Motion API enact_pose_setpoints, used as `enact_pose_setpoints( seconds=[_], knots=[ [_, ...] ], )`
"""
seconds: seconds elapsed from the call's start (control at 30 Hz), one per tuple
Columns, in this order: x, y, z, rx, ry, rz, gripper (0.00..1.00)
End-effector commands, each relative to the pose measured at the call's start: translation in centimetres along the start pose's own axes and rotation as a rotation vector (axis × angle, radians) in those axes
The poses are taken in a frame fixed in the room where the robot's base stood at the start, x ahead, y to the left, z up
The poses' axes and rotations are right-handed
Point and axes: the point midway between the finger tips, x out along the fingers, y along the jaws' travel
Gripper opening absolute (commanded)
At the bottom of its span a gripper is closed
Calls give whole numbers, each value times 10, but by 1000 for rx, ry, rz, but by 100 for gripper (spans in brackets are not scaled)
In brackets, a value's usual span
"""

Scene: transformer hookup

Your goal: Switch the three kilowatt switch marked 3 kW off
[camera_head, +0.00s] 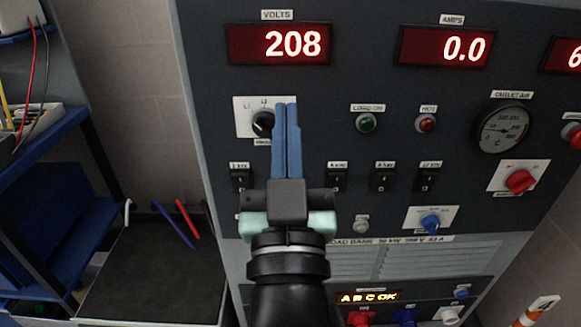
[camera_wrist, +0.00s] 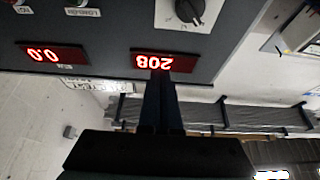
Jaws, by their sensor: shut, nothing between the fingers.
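A row of small black rocker switches runs across the dark panel in the head view. The leftmost switch (camera_head: 240,180) stands left of my gripper, and others show to the right, including one just right of it (camera_head: 336,181). Their labels are too small to read surely, so I cannot tell which is marked 3 kW. My gripper (camera_head: 287,106) is shut and empty, its blue fingers pointing up the panel beside the black rotary knob (camera_head: 263,123). The fingers hide part of the switch row. In the wrist view the fingertips (camera_wrist: 160,76) overlap the upside-down volts display (camera_wrist: 165,61).
The volts display (camera_head: 279,44) reads 208 and the amps display (camera_head: 446,47) reads 0.0. A red knob (camera_head: 520,181) and a blue knob (camera_head: 430,222) stick out at right. A blue shelf unit (camera_head: 45,130) and a dark-topped cart (camera_head: 150,275) stand at left.

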Motion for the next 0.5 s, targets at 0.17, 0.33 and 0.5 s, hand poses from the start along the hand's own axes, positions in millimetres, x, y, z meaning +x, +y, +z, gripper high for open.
enact_pose_setpoints(
  seconds=[0.17,0.33,0.5],
  knots=[
    [-5,0,24,2,-133,-1,0],
    [-26,1,50,4,-251,0,0],
    [-58,1,72,6,-368,2,0]
  ],
)
